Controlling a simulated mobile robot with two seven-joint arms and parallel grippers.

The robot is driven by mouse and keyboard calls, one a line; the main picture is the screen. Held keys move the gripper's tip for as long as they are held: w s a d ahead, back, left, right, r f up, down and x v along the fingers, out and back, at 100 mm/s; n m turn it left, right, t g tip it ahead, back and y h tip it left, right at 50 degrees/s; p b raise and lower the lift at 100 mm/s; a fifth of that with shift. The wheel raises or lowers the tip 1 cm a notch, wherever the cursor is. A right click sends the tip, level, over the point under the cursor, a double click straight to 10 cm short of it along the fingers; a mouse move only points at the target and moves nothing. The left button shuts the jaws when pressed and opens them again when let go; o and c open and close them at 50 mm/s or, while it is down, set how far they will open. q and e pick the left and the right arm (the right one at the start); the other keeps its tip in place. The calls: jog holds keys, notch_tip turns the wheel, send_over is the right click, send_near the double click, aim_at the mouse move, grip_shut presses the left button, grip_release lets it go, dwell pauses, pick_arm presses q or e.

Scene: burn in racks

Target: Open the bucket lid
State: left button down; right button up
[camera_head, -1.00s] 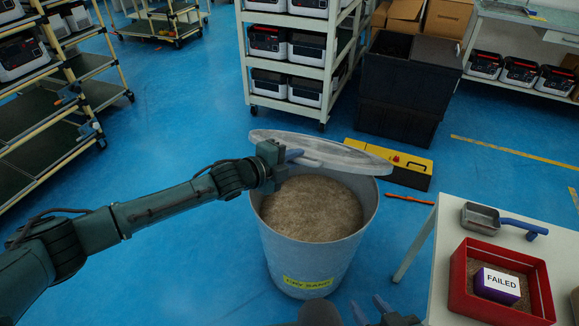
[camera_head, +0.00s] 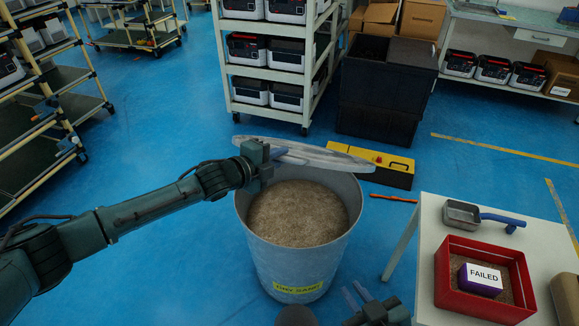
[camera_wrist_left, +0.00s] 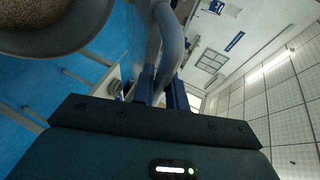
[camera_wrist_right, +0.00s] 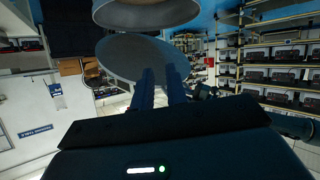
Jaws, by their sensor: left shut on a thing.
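The grey bucket (camera_head: 300,262) stands on the floor with a yellow label and brown sand (camera_head: 297,212) inside. Its round pale lid (camera_head: 325,158) is off the opening, raised and tilted above the back rim, so the sand is exposed. My left gripper (camera_head: 270,153) is shut on the lid's handle at the lid's left side; the handle shows between the fingers in the left wrist view (camera_wrist_left: 165,85). My right gripper (camera_head: 358,295) is open and empty, low in front of the bucket's right side. The lid (camera_wrist_right: 135,58) also shows beyond its fingers in the right wrist view.
A white table (camera_head: 425,225) at right holds a metal scoop (camera_head: 462,214) and a red tray (camera_head: 447,300) with a purple FAILED box (camera_head: 480,279). A yellow case (camera_head: 385,168) and a black crate (camera_head: 380,115) stand behind the bucket. Blue floor is clear left of it.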

jog(key=w+n+t+y, duration=0.1)
jog(key=w+n, duration=0.2)
jog(key=w+a+r+n+t+y, duration=0.1)
jog(key=w+n, duration=0.2)
jog(key=w+a+n+t+y, duration=0.1)
jog(key=w+n, duration=0.2)
jog(key=n, duration=0.1)
jog(key=shift+w+a+r, duration=0.1)
jog(key=shift+w+r, duration=0.1)
jog(key=shift+r, duration=0.15)
grip_shut()
jog(key=w+a+r+n+g+y, duration=0.3)
jog(key=w+n, duration=0.4)
jog(key=n, duration=0.4)
jog(key=w+a+r+n+g+y, duration=0.3)
jog(key=w+a+n+y, duration=0.3)
jog(key=n, duration=0.6)
jog(key=shift+w+a+r+y, duration=0.35)
jog(key=shift+w+r, duration=0.25)
jog(key=shift+w, duration=0.6)
